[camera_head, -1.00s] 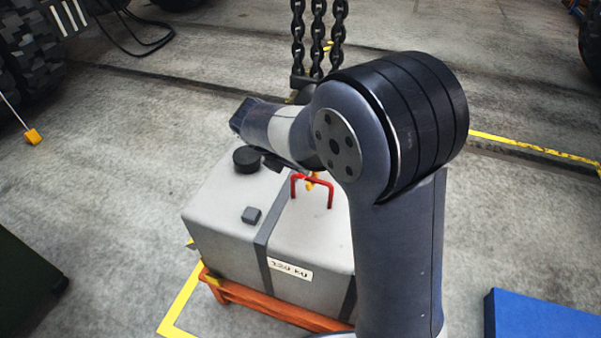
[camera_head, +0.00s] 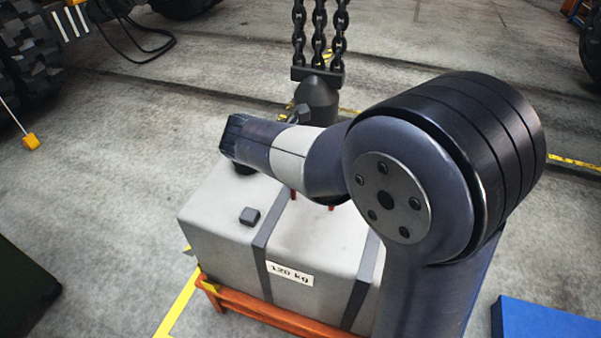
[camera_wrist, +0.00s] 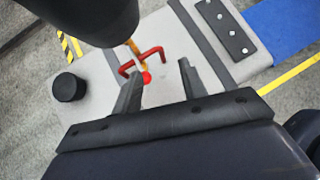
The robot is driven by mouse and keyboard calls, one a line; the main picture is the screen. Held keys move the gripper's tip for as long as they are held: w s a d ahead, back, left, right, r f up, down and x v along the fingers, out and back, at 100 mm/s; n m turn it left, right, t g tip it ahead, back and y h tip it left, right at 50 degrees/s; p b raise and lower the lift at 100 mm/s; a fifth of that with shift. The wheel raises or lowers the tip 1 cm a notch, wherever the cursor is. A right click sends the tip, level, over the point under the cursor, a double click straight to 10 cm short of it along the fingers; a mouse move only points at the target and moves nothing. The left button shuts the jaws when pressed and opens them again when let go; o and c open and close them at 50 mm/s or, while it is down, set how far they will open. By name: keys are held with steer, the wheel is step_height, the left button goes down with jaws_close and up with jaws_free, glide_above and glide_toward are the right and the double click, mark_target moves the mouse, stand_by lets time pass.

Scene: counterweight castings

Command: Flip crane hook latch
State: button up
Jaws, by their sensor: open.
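The dark hook block (camera_head: 318,97) hangs on chains above the grey casting (camera_head: 325,243) in the head view. Its black body also fills the upper left of the wrist view (camera_wrist: 95,18). Below it in the wrist view is an orange-yellow hook part (camera_wrist: 133,48) by the casting's red lifting handle (camera_wrist: 151,54). A small red ball (camera_wrist: 147,77) shows between my fingers, nearer the left one; I cannot tell if it belongs to the latch. My gripper (camera_wrist: 161,66) is open with nothing held. In the head view my arm hides most of the handle and the hook's lower end.
The casting sits on an orange stand (camera_head: 262,314) and carries a black round knob (camera_wrist: 69,87). Chains (camera_head: 319,35) rise above the block. A blue box (camera_head: 545,322) is at lower right, a dark green one (camera_head: 22,285) at lower left.

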steer(key=s+a+f+n+t+y+b, duration=0.1)
steer(key=s+f+n+t+y+b, duration=0.5)
steer(key=t+b, duration=0.7)
steer(key=shift+m+g+h, duration=0.5)
steer(key=shift+g+h, duration=0.3)
steer(key=shift+h, duration=0.1)
steer(key=w, duration=0.8)
steer(key=w+d+f+b, duration=0.1)
steer(key=w, duration=0.3)
jaws_close()
